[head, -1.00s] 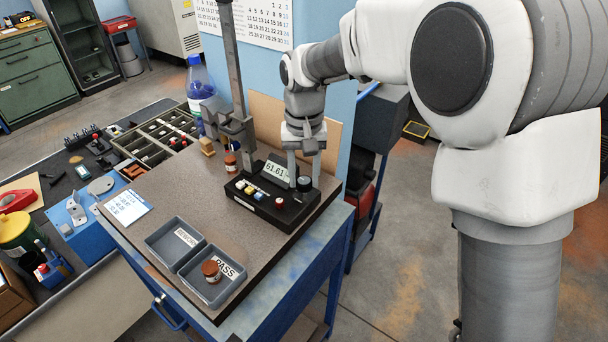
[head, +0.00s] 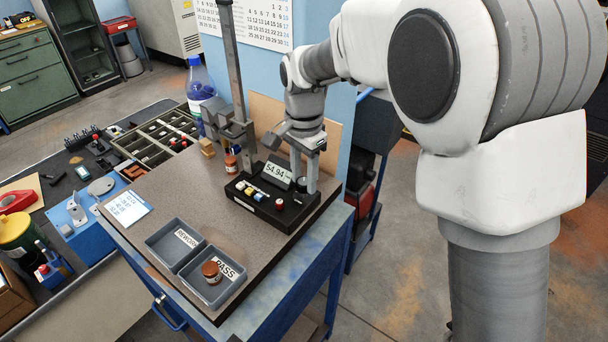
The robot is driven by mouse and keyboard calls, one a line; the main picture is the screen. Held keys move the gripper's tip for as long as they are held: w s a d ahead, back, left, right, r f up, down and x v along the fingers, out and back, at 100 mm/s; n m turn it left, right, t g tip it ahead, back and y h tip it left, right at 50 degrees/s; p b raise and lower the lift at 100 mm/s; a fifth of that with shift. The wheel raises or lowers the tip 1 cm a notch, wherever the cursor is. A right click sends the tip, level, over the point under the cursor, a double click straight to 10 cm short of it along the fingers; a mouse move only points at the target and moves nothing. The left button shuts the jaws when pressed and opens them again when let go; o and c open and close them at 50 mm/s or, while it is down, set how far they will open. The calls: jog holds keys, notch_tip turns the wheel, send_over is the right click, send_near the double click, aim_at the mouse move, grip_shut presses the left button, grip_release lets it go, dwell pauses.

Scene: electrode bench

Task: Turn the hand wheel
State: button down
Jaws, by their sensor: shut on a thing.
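The hand wheel is a small dark knob (head: 302,184) at the right end of a black control box (head: 270,205) on the bench. My gripper (head: 303,179) reaches down from above with one finger on each side of the knob and is shut on it. The fingers hide part of the knob. The box has a tilted display (head: 278,172) that reads about 54.94, and several coloured buttons on its top.
A grey Rework tray (head: 171,246) and a Pass tray (head: 209,292) holding a brown-capped jar (head: 211,271) stand at the bench front. A grey upright post (head: 233,70) stands left of my gripper. A blue-topped bottle (head: 199,90) is behind.

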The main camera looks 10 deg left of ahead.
jog(key=shift+m, duration=0.5)
jog(key=shift+c, duration=2.2)
grip_release()
